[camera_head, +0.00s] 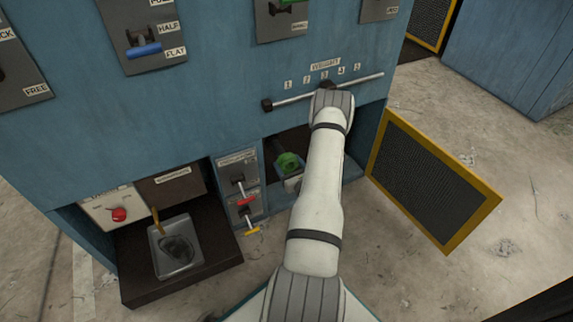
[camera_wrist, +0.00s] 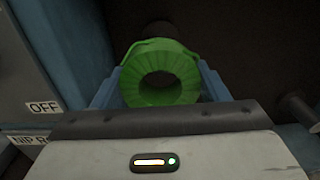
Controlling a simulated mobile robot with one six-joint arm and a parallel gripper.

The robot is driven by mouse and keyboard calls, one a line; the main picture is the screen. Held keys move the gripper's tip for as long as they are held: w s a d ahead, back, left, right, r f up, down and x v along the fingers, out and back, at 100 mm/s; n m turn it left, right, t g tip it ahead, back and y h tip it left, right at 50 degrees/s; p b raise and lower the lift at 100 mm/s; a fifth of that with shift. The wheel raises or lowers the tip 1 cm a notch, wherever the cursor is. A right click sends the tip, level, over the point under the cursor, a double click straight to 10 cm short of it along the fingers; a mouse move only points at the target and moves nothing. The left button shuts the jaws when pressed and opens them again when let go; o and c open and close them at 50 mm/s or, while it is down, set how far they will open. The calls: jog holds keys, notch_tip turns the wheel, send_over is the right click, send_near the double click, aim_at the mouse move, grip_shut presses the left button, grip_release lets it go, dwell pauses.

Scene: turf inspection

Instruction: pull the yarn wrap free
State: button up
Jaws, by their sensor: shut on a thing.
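The yarn wrap is a bright green, ridged ring (camera_wrist: 160,98) with a dark hole, in the middle of the wrist view. Loose green strands show at its upper edges. A dark round roller or shaft (camera_wrist: 159,33) shows behind it; whether the wrap is still around it I cannot tell. My gripper (camera_wrist: 160,80) is shut on the wrap, one blue finger on each side. In the head view the green wrap (camera_head: 288,161) is inside the open bay of the blue machine, with my arm partly in front.
A yellow-framed mesh door (camera_head: 432,180) stands open right of the bay. Red and yellow handles (camera_head: 246,200) stick out to its left. A horizontal selector bar (camera_head: 295,101) is above. A metal tray (camera_head: 176,250) sits on a dark shelf at lower left.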

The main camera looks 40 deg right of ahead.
jog(key=v, duration=0.4)
jog(key=shift+s+p, duration=0.3)
jog(key=shift+s, duration=0.1)
